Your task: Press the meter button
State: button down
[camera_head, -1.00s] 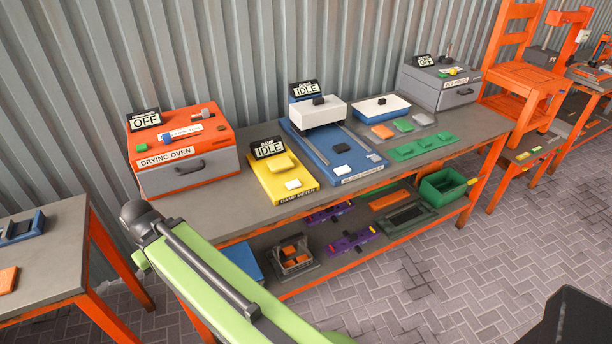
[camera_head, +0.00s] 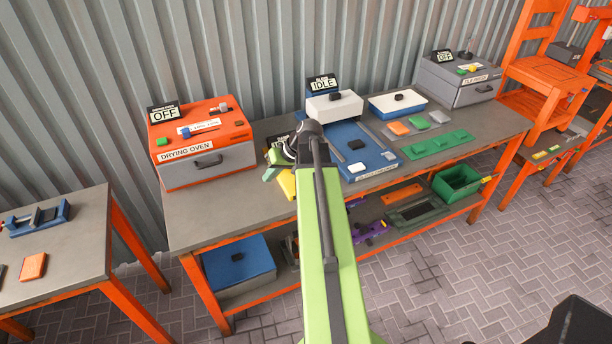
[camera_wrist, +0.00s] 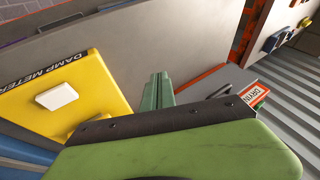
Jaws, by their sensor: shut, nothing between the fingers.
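In the head view only a corner of the yellow meter (camera_head: 287,185) shows; my arm hides the rest, button included. My gripper (camera_wrist: 158,90) is shut and empty, its green fingers to the right of the meter in the wrist view. In the head view my gripper (camera_head: 272,168) is over or beside the meter; its height cannot be told.
The orange drying oven (camera_head: 203,150) stands left of the meter, its sign reading OFF. A blue machine (camera_head: 370,168) with an IDLE sign (camera_head: 322,84) stands to the right. The bench top (camera_head: 215,195) is bare in front of the oven. A corrugated wall closes the back.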

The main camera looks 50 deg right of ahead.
jog(key=s+d+r+m+t, duration=0.1)
jog(key=s+d+r, duration=0.1)
jog(key=d, duration=0.5)
jog(key=s+d+r+t+h+p, duration=0.1)
jog(key=s+d+r+t, duration=0.1)
jog(key=d, duration=0.4)
jog(key=shift+s+d+r+m, duration=0.4)
jog(key=shift+s+r, duration=0.05)
jog(key=shift+s, duration=0.3)
jog(key=shift+f, duration=0.1)
notch_tip(320, 180, down, 9)
jog(key=b, duration=0.9)
jog(key=shift+s+f, duration=0.1)
jog(key=shift+f, duration=0.15)
